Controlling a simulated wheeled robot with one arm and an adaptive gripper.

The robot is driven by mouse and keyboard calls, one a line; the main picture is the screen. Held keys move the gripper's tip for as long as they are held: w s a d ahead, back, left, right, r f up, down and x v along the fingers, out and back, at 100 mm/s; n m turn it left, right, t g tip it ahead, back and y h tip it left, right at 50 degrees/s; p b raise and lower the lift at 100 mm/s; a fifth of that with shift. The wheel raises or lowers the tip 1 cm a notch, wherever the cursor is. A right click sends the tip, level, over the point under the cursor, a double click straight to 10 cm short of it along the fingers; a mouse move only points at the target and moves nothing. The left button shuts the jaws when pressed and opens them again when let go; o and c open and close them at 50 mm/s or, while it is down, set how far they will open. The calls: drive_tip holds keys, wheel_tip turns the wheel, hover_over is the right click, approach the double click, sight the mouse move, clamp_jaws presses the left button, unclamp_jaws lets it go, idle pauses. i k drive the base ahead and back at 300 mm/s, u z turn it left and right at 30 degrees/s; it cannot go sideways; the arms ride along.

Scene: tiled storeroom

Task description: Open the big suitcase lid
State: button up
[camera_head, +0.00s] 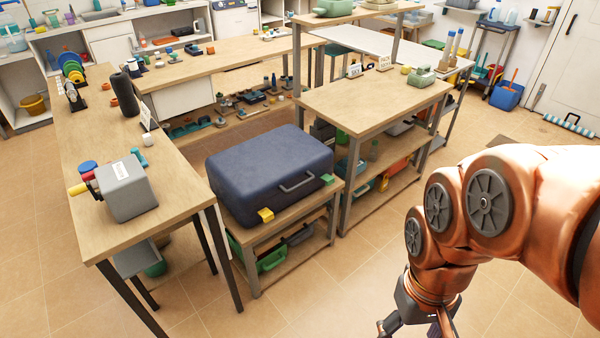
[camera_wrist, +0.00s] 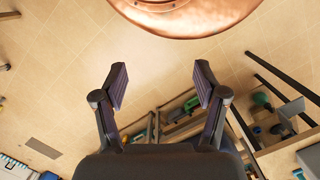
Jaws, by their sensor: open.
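The big suitcase (camera_head: 262,158) is dark blue and lies flat on a low wooden bench (camera_head: 285,222) in the head view. Its lid is shut. I cannot make out the suitcase there.
A long table with a grey box (camera_head: 129,188) stands left of the suitcase. A taller wooden workbench (camera_head: 372,103) with shelves stands behind it to the right. Green and dark items (camera_head: 272,258) lie under the bench. The tiled floor (camera_head: 340,285) in front is clear.

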sight(250, 171)
drive_tip(key=u, duration=0.65)
drive_tip(key=i, duration=1.3)
drive_tip(key=z, duration=0.65)
